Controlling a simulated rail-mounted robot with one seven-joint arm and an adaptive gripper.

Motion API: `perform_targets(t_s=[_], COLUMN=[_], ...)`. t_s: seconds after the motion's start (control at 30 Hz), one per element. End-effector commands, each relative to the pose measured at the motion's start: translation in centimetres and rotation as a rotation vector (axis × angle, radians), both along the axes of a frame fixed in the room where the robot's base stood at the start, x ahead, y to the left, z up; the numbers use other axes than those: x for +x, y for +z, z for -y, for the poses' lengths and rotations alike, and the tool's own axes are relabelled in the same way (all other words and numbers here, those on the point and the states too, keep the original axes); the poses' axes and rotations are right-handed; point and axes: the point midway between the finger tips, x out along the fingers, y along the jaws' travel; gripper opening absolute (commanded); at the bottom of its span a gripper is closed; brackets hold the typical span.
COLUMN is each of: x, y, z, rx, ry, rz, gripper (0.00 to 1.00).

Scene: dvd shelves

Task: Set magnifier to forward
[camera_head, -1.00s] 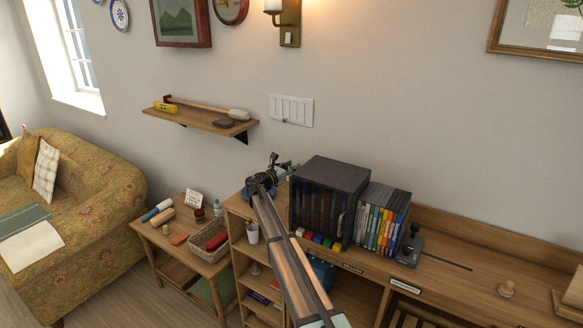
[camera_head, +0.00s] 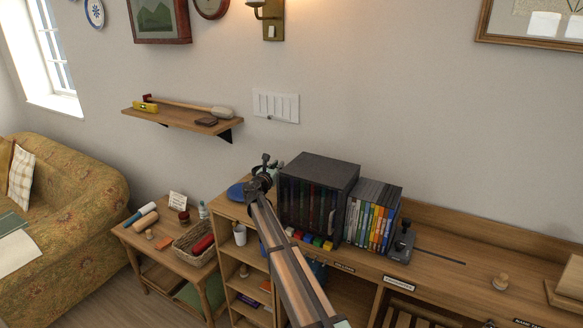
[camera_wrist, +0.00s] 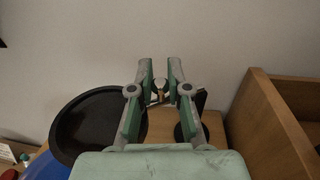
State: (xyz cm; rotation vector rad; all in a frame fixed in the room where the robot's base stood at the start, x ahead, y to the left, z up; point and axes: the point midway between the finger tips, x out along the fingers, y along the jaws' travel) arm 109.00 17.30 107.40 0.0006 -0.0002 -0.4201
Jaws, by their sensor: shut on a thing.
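The magnifier appears in the wrist view as a large round dark disc with a black rim (camera_wrist: 98,125), left of my gripper (camera_wrist: 160,82). My gripper's green and grey fingers are close together around a small brass and dark part. I take this part to belong to the magnifier, but its link to the disc is hidden. In the head view my gripper (camera_head: 264,166) is above the shelf top, left of the black disc cabinet. My arm and gripper hide most of the magnifier there, so its facing is unclear.
The black cabinet (camera_head: 318,200) and a row of cases (camera_head: 374,216) stand close on the right. A blue round thing (camera_head: 237,191) and a white cup (camera_head: 240,234) are left of my arm. A wall shelf (camera_head: 178,119) hangs above left.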

Motion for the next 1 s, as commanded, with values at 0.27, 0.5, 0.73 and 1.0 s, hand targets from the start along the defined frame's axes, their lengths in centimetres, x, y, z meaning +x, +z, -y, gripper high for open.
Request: perform_targets(t_s=[0.27,0.5,0.73,1.0], x=[0.0,0.0,-1.0,-5.3], y=[0.0,0.0,0.0,0.0], z=[0.3,0.3,-0.1,-1.9], rx=[-0.002,-0.001,-0.001,-0.001], ry=[-0.005,-0.005,-0.005,-0.004], rz=[0.000,0.000,0.000,0.000], gripper=[0.40,0.40,0.40,0.40])
